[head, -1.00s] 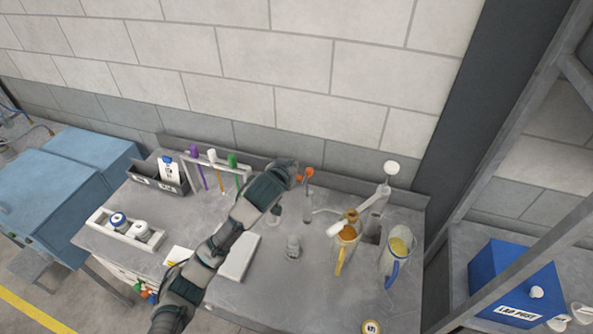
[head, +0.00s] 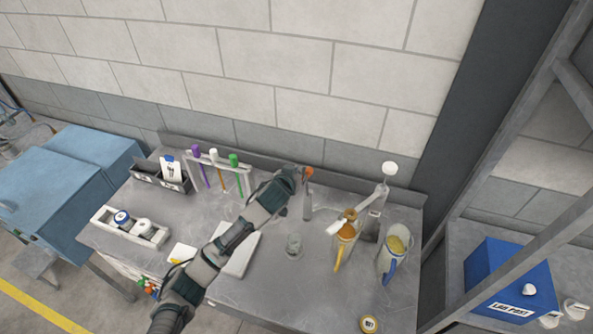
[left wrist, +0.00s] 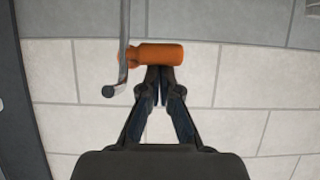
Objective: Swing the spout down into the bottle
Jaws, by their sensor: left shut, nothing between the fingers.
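The orange grip (head: 309,172) sits at the top of a grey post (head: 308,205) near the back of the bench. In the left wrist view the orange grip (left wrist: 160,54) lies across a thin metal spout tube (left wrist: 124,45) with a bent end. My left gripper (head: 298,172) is beside the grip; in the wrist view its fingers (left wrist: 159,72) are closed together at the grip's edge, with nothing between them. I cannot tell whether they touch it. A clear bottle (head: 293,244) stands upright on the bench in front of the post. My right gripper is out of view.
A yellow-filled jug (head: 392,255) and an amber jug (head: 346,240) stand right, by a white-knobbed pump (head: 383,195). A rack with coloured handles (head: 216,172) stands back left. A white tray (head: 130,228) holds jars.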

